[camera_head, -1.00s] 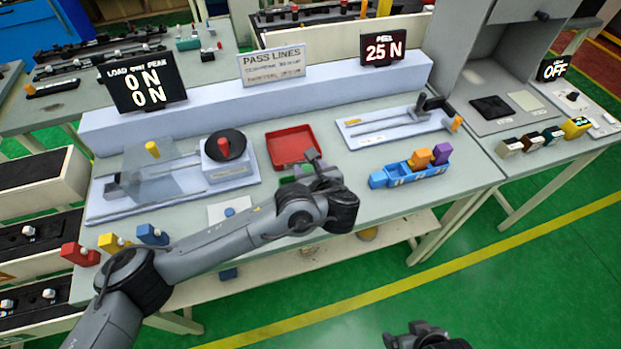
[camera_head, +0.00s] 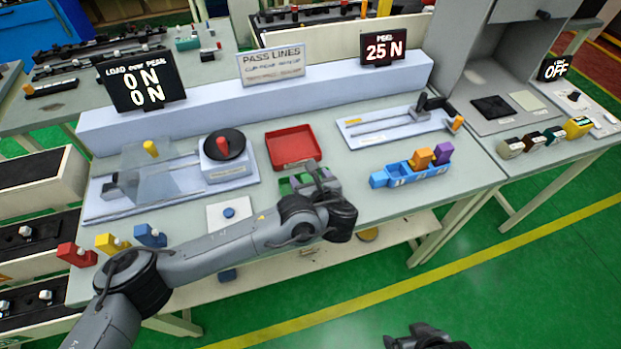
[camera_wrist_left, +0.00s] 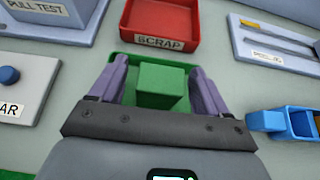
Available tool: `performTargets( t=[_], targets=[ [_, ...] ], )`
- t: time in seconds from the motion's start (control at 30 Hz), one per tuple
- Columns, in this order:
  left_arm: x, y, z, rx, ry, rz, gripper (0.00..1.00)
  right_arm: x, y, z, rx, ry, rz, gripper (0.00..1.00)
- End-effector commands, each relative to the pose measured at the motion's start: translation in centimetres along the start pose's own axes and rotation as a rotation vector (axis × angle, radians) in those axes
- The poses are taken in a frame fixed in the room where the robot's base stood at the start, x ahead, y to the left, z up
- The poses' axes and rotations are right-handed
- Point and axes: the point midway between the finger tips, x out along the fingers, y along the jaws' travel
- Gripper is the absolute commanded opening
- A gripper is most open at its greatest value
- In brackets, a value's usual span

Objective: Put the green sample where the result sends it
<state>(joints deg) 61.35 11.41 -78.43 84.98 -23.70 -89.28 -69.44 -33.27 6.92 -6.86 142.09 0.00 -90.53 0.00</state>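The green sample (camera_wrist_left: 160,85), a small block, sits in the green tray (camera_wrist_left: 125,62) in the left wrist view. In the head view the green tray (camera_head: 286,186) is partly hidden by my left gripper (camera_head: 312,178). The gripper's two fingers (camera_wrist_left: 155,88) stand apart on either side of the block, with a visible gap on the left side. The peel display (camera_head: 383,47) reads 25 N. The pass lines sign (camera_head: 271,65) stands left of it; its small text is too blurred to read. My right gripper (camera_head: 425,336) is partly visible at the bottom edge, its fingers unclear.
The red scrap tray (camera_head: 293,147) lies just behind the green tray. A blue rack (camera_head: 380,179) with orange and purple blocks stands to the right. The peel fixture (camera_head: 390,128) is behind it. A white pad with a blue button (camera_head: 229,213) lies left.

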Motion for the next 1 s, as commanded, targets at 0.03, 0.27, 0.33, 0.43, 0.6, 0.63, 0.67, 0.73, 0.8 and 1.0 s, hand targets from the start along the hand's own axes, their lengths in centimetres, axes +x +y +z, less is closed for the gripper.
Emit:
performTargets(
  t=[0.03,0.27,0.33,0.43,0.6,0.63,0.67,0.73,0.8,1.0],
  targets=[
    [0.0,0.0,0.0,0.000,0.000,0.000,0.76,0.0,0.0,0.0,0.001,0.000,-0.001,0.88],
    [-0.1,0.0,0.2,0.000,0.000,0.000,0.76,-0.2,-0.1,-0.1,0.005,0.001,-0.004,0.88],
    [-0.4,0.0,0.3,0.000,0.001,-0.001,0.76,-0.3,-0.1,-0.1,0.005,0.001,-0.004,0.88],
    [-1.4,-0.1,0.3,-0.001,0.002,-0.002,0.76,-0.5,-0.1,-0.2,0.005,0.001,-0.004,0.88],
    [-4.3,-0.1,0.3,0.000,0.003,-0.003,0.76,-1.2,-0.1,-0.4,0.004,0.001,-0.004,0.88],
    [-4.9,-0.1,0.3,0.000,0.003,-0.004,0.76,-1.3,-0.1,-0.5,0.004,0.001,-0.004,0.88],
    [-5.5,-0.1,0.4,0.000,0.002,-0.004,0.76,-1.4,-0.1,-0.5,0.004,0.001,-0.003,0.88],
    [-6.8,-0.1,0.3,0.001,0.003,-0.003,0.76,-1.6,0.0,-0.6,0.002,0.001,-0.002,0.88],
    [-8.0,-0.1,0.4,-0.001,0.002,-0.003,0.76,-1.9,0.0,-0.6,0.000,0.001,-0.001,0.88],
    [-10.8,-0.1,0.3,0.000,0.002,-0.002,0.76,-2.3,0.2,-0.7,-0.005,0.000,0.003,0.88]
  ],
)
